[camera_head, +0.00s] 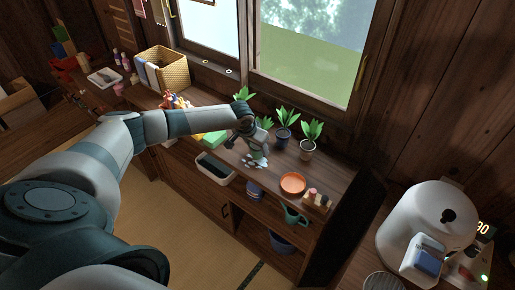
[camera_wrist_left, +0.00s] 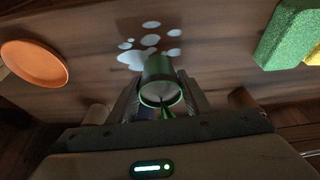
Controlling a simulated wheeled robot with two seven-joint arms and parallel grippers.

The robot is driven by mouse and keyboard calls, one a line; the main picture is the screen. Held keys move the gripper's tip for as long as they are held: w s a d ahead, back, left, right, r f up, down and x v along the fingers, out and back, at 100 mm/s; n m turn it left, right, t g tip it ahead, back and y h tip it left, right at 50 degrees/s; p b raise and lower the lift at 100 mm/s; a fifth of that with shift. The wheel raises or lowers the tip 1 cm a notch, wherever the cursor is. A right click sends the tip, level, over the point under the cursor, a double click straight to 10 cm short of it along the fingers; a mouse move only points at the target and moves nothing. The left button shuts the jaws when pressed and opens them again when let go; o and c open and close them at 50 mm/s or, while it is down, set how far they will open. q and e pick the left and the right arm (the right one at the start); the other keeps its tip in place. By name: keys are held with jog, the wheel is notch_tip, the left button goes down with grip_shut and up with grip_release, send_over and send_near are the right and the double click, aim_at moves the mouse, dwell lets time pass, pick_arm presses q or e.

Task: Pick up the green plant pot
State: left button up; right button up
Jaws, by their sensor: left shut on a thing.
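The green plant pot (camera_wrist_left: 158,70) is between the two fingers of my left gripper (camera_wrist_left: 160,92) in the left wrist view. The gripper is shut on it. The pot's open top faces the wrist, with a bit of green stem at the rim; most of its plant is hidden. Behind the pot are white paw-like marks (camera_wrist_left: 150,40) on the wooden surface. In the head view my left gripper (camera_head: 256,148) is over the wooden cabinet top, close to those marks. The held pot is hard to make out there. My right gripper is not in view.
Potted plants stand by the window, one in a blue pot (camera_head: 282,141) and one in a grey-brown pot (camera_head: 307,152). An orange plate (camera_head: 292,184) lies near the cabinet's front edge.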

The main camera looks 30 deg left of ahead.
pick_arm(q)
jog(key=shift+r, duration=0.1)
jog(key=shift+r+b, duration=0.4)
jog(key=shift+r, duration=0.2)
notch_tip(320, 180, up, 2)
jog(key=shift+w+r+b, duration=0.1)
jog(key=shift+r+b, duration=0.05)
jog(key=shift+b, duration=0.45)
jog(key=shift+s+d+r+b, duration=0.5)
jog(key=shift+s+d+r, duration=0.6)
jog(key=shift+d, duration=0.6)
jog(key=shift+s+d+r+b, duration=0.5)
jog(key=shift+s+d+r, duration=0.35)
jog(key=shift+d+r, duration=0.7)
jog(key=shift+s+d+r+b, duration=0.5)
jog(key=shift+s+d+r, duration=0.5)
jog(key=shift+d, duration=0.85)
